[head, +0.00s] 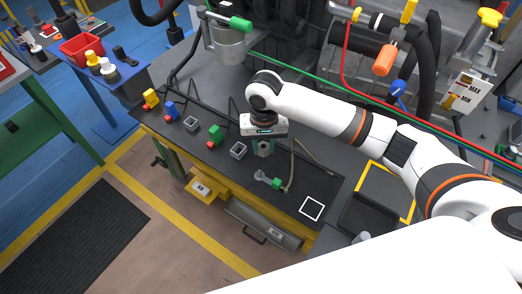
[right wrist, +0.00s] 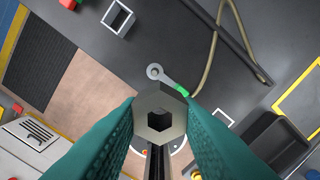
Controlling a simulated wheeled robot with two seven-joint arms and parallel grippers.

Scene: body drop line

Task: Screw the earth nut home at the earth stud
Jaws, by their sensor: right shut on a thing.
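My right gripper (head: 264,147) has its teal fingers shut on the grey hexagonal earth nut, held above the dark bench top. In the right wrist view the nut (right wrist: 160,113) sits between the fingertips (right wrist: 160,118), its hole facing the camera. A grey ring lug (right wrist: 155,72) with a green sleeve (right wrist: 180,89) lies just past the nut, apart from it. In the head view the lug (head: 262,177) is nearer the bench's front edge than the gripper. I cannot make out the earth stud. My left gripper is not in view.
Yellow, blue and green connectors (head: 215,132) and open grey square blocks (head: 238,150) stand left of the gripper. A tan cable (head: 313,157) runs to its right. A white square outline (head: 311,208) and a black tray (head: 367,218) are further right.

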